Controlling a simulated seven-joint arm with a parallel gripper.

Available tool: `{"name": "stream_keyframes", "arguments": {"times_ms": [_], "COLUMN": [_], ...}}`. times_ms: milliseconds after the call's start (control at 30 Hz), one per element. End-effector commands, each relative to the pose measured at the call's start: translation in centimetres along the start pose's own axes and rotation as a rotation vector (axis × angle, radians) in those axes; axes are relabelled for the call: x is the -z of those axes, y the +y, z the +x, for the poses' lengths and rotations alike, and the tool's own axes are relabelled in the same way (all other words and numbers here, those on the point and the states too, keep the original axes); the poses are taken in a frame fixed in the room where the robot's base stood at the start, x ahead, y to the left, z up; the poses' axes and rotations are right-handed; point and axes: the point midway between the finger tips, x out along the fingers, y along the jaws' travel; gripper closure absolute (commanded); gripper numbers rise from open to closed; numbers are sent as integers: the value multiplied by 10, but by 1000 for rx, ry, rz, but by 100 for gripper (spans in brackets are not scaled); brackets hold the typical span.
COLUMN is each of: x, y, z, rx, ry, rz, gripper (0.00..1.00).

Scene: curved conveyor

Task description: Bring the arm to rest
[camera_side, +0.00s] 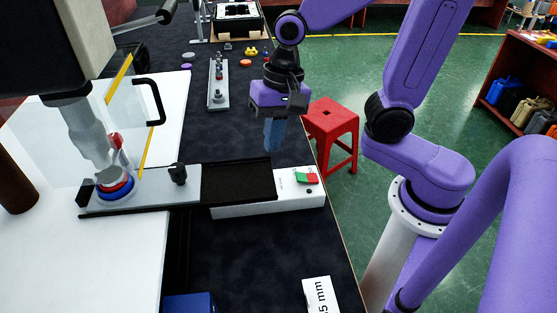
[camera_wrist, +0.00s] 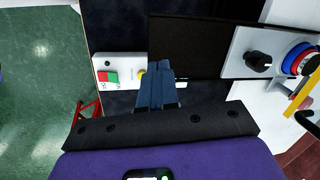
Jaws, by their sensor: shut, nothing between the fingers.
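My gripper (camera_side: 272,134) hangs from the purple arm above the dark table, pointing down. Its blue-grey fingers are together with nothing between them. In the side view it is just behind and above the black conveyor belt (camera_side: 238,181). In the wrist view the shut fingers (camera_wrist: 157,75) point towards the belt's edge (camera_wrist: 190,45), and the fingers hide part of the white control box behind them. The gripper is apart from the belt as far as I can tell.
A white control box (camera_side: 265,207) with a green and red switch (camera_side: 306,177) adjoins the belt. A clear guard (camera_side: 125,110) with a black handle stands at left. A red stool (camera_side: 332,128) is beside the table. Small parts lie near a grey rail (camera_side: 218,90) at the back.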

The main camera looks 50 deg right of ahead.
Motion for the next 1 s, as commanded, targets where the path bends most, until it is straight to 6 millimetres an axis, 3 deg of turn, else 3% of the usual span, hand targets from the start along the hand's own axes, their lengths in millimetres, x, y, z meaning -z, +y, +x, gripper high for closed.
{"name": "stream_keyframes", "arguments": {"times_ms": [800,1000], "x": [-58,-70], "y": [109,128], "z": [-7,-8], "rx": [-136,-157], "ry": [-60,-77], "rz": [-1323,-1546], "gripper": [100,100]}}
